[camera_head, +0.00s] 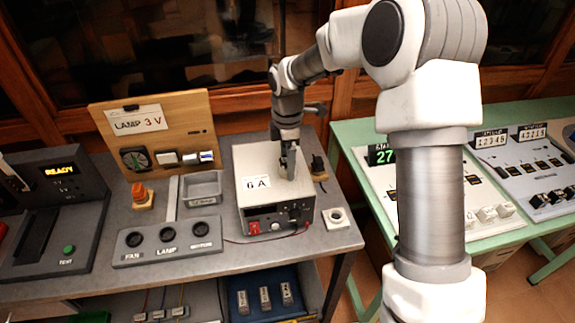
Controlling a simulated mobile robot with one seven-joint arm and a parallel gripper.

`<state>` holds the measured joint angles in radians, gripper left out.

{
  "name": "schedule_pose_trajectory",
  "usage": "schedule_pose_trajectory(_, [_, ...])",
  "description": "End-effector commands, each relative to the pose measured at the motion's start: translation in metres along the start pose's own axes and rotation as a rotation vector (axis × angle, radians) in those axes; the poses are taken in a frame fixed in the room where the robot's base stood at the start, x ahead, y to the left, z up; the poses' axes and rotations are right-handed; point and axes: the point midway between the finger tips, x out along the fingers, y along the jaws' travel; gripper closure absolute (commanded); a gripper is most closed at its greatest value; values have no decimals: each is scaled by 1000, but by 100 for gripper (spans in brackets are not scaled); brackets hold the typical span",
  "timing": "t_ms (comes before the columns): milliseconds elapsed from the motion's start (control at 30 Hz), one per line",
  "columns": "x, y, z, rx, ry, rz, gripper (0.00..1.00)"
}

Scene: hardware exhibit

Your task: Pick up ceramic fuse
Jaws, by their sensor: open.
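My gripper (288,164) points down over the top of the grey box labelled 6 A (262,162), just right of its middle. It is open; the fingers are small in this view, and I cannot tell whether they touch the box. I cannot clearly make out the ceramic fuse; it may be hidden by my gripper. A small white square piece with a round centre (337,217) lies on the bench to the right of the box. Small white cylinder-like parts (190,158) sit on the wooden LAMP 3 V board (185,115); I cannot tell whether one is a fuse.
A grey panel with FAN and LAMP labels (168,254) and a small grey tray (203,201) stand left of the box. A READY console (60,215) is at far left. A blue bin (235,303) is on the shelf below. A green table (358,133) stands right.

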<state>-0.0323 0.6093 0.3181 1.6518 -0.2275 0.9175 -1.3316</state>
Motion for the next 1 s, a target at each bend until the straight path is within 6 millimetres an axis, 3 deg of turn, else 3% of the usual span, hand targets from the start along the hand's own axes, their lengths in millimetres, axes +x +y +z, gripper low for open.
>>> schedule_pose_trajectory(200, [0, 0, 0, 0, 0, 1, 20])
schedule_pose_trajectory(633, [0, 0, 0, 0, 0, 1, 98])
schedule_pose_trajectory(1000, [-3, 0, 0, 0, 0, 1, 100])
